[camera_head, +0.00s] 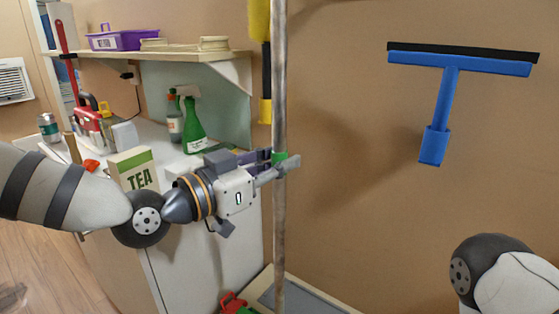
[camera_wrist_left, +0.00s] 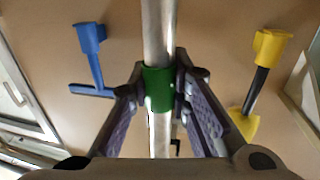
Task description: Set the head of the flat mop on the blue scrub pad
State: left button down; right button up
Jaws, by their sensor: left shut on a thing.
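A long grey metal pole (camera_head: 279,90), which I take to be the handle of the flat mop, stands nearly upright in the middle of the head view. My left gripper (camera_head: 281,166) is shut on it at a green band; the band (camera_wrist_left: 159,90) lies between both fingers in the left wrist view. The pole runs out of the head view at top and bottom, so the mop head is not seen. I do not see the blue scrub pad in either view. My right arm shows at the lower right, but its gripper is out of view.
A blue squeegee (camera_head: 447,90) and a yellow-and-black tool (camera_head: 265,110) hang on the wall. A grey tray or mat (camera_head: 318,296) lies below. A white counter (camera_head: 222,225) holds a tea box (camera_head: 134,168) and a green spray bottle (camera_head: 193,126), under a shelf (camera_head: 165,57).

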pick_arm(q)
jog(key=shift+f, duration=0.15)
dwell(0.5)
